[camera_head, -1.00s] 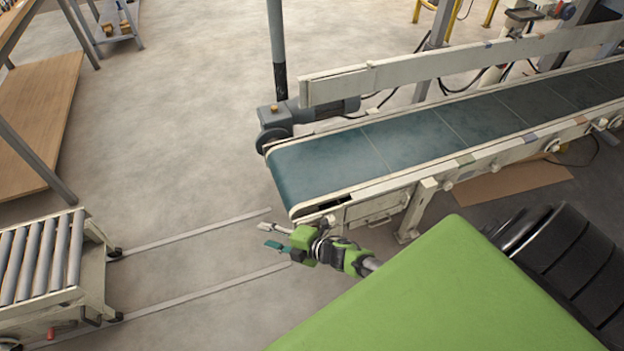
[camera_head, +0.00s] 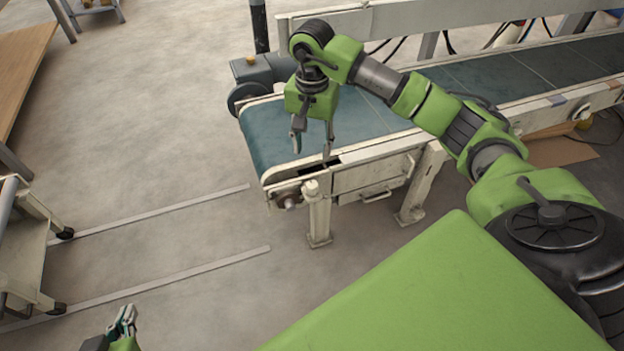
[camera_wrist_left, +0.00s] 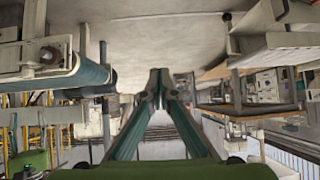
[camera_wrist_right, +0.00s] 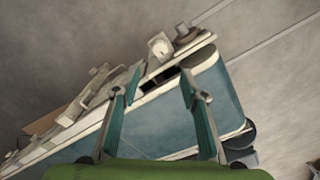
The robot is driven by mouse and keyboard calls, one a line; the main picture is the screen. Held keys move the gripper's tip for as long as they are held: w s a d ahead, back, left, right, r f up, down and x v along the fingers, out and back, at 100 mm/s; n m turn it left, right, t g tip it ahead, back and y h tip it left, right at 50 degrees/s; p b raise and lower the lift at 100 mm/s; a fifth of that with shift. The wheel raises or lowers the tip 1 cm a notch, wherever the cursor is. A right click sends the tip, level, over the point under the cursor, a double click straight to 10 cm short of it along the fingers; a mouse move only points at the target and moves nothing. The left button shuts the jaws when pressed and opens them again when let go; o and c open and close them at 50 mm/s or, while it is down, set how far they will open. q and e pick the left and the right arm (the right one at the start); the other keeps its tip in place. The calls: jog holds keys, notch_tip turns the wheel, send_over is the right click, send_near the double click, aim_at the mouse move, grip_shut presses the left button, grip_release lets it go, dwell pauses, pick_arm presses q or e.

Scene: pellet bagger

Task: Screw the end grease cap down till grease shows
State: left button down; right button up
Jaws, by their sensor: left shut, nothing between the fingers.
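A pale round cap (camera_head: 311,187) sits on the near end corner of the conveyor, above a leg; it looks like the grease cap, but I cannot tell for sure. It also shows in the right wrist view (camera_wrist_right: 160,46). A rusty-brown round end fitting (camera_head: 289,202) is beside it. No grease can be made out. My right gripper (camera_head: 312,150) points down over the belt end, open and empty, behind the cap and apart from it. My left gripper (camera_head: 128,312) is shut and empty, low at the left, well away from the conveyor.
The conveyor belt (camera_head: 275,138) runs off to the upper right, with a side rail (camera_head: 420,15) behind it and a dark motor (camera_head: 262,72) at its end. A roller cart (camera_head: 35,255) stands at the left.

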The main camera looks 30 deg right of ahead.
jog(key=b, duration=0.1)
send_over(312, 184)
notch_tip(312, 184, down, 6)
jog(key=shift+f, duration=0.1)
notch_tip(312, 184, down, 7)
jog(key=shift+r+b, duration=0.15)
jog(key=shift+b, duration=0.9)
pick_arm(q)
jog(key=w+d+r+t+h, duration=0.1)
jog(key=w+d+r+t, duration=0.1)
jog(key=r, duration=0.6)
jog(key=w+d+r+t+h, duration=0.1)
jog(key=w+r+t+h, duration=0.1)
jog(key=w+r+t, duration=0.2)
jog(key=shift+d+r+t, duration=0.4)
jog(key=shift+r+t, duration=1)
jog(key=shift+r, duration=0.65)
pick_arm(e)
jog(key=shift+f, duration=0.35)
jog(key=c, duration=1.1)
